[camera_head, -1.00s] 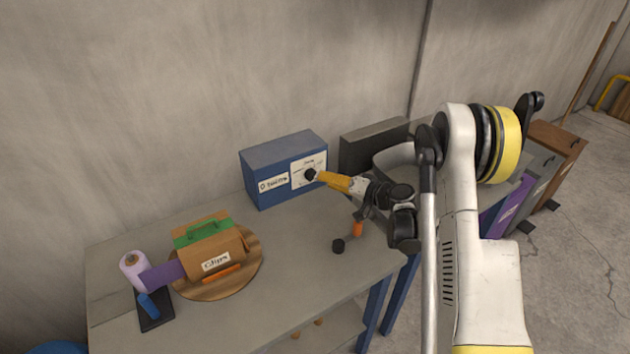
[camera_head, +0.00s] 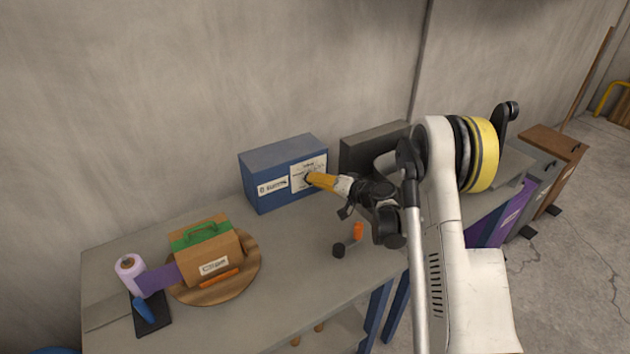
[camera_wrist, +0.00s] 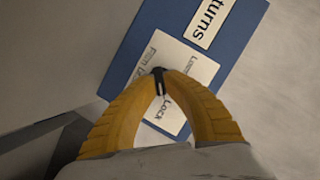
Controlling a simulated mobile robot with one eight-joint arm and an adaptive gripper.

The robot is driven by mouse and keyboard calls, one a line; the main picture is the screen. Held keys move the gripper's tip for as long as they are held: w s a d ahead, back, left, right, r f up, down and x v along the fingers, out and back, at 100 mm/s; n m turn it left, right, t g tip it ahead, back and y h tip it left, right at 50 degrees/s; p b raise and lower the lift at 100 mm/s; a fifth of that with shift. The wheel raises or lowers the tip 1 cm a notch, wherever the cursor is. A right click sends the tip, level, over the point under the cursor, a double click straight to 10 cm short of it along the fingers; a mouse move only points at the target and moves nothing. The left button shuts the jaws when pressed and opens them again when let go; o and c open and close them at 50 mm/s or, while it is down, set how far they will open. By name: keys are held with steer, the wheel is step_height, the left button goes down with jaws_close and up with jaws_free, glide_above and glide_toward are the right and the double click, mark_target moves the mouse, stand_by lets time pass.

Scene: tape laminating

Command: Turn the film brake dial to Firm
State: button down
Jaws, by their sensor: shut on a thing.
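The blue box (camera_head: 262,195) stands on the bench against the wall, with a white dial plate (camera_head: 318,164) on its front. In the head view my gripper (camera_head: 312,178) reaches the plate from the right and covers most of the knob. The exact setting the pointer marks cannot be told.
A dark grey box (camera_head: 360,152) stands right of the blue box, behind my arm. A black knob-like piece (camera_head: 339,249) and an orange piece (camera_head: 358,231) are on the bench below my arm. A cardboard "Clips" box (camera_head: 212,262) sits on a round wooden board at left.

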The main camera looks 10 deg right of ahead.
steer(key=shift+n, duration=0.3)
steer(key=n+h, duration=0.2)
steer(key=n, duration=0.1)
steer(key=shift+a+r+h, duration=0.1)
steer(key=shift+a+h, duration=0.1)
steer(key=shift+h, duration=0.1)
steer(key=shift+n+t+h, duration=0.3)
steer(key=shift+n+h, duration=0.7)
steer(key=shift+n, duration=0.6)
steer(key=c, duration=1.5)
jaws_free()
steer(key=shift+s, duration=0.1)
